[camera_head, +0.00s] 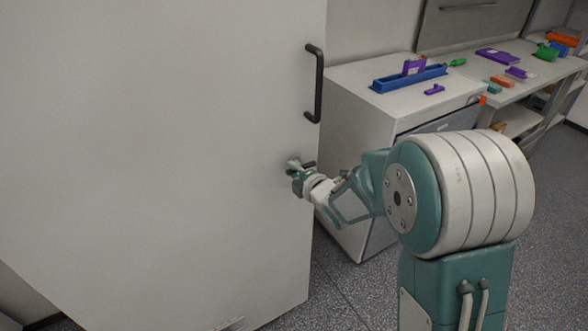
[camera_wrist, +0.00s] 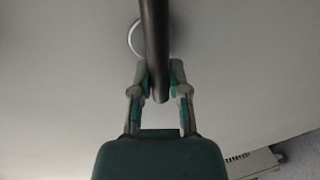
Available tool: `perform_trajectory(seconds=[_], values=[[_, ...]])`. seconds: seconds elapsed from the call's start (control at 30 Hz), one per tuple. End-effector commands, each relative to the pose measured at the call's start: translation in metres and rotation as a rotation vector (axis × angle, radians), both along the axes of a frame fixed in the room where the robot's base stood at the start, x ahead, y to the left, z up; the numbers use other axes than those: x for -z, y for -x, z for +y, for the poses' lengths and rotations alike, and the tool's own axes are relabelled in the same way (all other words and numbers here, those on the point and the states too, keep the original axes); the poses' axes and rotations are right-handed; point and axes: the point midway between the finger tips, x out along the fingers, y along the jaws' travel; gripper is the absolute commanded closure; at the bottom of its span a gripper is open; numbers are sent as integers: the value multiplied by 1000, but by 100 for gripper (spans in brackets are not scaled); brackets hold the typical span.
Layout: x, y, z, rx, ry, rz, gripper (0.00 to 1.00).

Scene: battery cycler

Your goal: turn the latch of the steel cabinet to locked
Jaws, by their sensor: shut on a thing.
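The steel cabinet (camera_head: 165,150) fills the left of the head view, its pale grey door closed toward me. The latch is a dark bar (camera_wrist: 153,40) in the wrist view, with a light ring (camera_wrist: 134,38) behind it on the door. My gripper (camera_wrist: 160,80) has its two fingers on either side of the bar near its lower end, shut on it. In the head view my gripper (camera_head: 297,174) is at the door's right side, below the black handle, and mostly hides the latch. I cannot tell the latch's exact angle from the head view.
A black vertical door handle (camera_head: 316,84) stands out above my gripper. To the right is a white cabinet (camera_head: 350,125) with a blue tray (camera_head: 408,79) and purple pieces on top. A bench (camera_head: 530,80) with several coloured parts stands farther back. Grey floor (camera_head: 345,290) is open below.

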Motion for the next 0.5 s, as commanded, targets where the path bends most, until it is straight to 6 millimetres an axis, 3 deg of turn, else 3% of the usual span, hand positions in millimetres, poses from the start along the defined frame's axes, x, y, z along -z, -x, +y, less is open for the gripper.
perform_trajectory(seconds=[0.5], values=[[6,2,2,-6,58,-29,100]])
